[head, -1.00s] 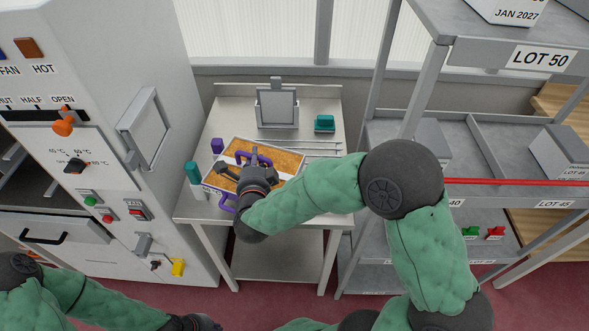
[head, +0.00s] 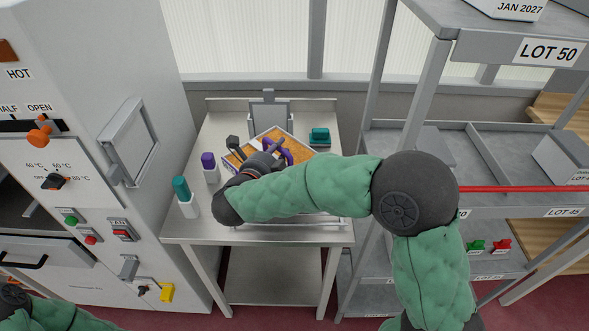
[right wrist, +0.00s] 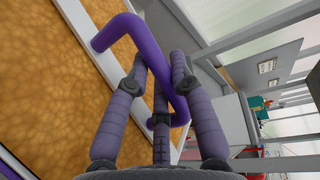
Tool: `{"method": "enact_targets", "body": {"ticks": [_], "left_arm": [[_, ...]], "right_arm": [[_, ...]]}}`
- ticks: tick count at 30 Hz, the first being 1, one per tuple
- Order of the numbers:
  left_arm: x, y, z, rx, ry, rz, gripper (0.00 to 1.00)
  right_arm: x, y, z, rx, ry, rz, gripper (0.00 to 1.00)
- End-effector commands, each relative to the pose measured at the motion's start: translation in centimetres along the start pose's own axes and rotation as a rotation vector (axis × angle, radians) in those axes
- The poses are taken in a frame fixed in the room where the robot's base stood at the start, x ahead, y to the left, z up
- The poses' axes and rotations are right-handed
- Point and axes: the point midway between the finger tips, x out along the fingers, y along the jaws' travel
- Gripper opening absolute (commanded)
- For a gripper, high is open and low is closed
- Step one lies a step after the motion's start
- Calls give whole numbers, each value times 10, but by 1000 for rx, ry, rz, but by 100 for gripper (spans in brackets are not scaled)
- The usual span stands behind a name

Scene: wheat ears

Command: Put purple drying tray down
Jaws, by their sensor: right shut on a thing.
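The drying tray (head: 300,141) is full of orange-brown grain and has a pale rim and a purple handle (head: 283,147). It is over the back of the steel table, in front of the grey stand. My right gripper (head: 262,152) is shut on the purple handle; my arm hides the tray's near side. In the right wrist view the gripper (right wrist: 160,82) has its fingers around the purple bar (right wrist: 122,28), with the tray's grain (right wrist: 70,90) on the left. I cannot tell whether the tray's underside touches the table. My left gripper is out of view.
The steel table (head: 200,232) bears a teal-capped container (head: 182,190), a purple-capped one (head: 210,168), a grey upright stand (head: 268,112) and a teal item (head: 319,136). A white cabinet (head: 90,110) stands left, and a grey shelf rack (head: 470,215) right.

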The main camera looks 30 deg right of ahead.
Motion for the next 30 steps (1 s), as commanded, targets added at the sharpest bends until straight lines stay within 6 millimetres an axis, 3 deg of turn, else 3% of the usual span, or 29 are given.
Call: {"method": "enact_targets", "body": {"ticks": [3, 10, 19, 25, 30], "left_arm": [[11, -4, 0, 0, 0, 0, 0], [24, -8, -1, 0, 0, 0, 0], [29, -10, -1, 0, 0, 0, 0], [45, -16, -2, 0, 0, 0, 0], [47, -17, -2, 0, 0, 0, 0]], "right_arm": [[24, 13, -11, 0, 4, -1, 0], [54, 38, -23, 1, 2, -2, 0], [68, 49, -28, 3, 0, -2, 0], [76, 77, -31, 0, -2, -1, 0], [76, 81, -32, 3, -2, -3, 0]]}}
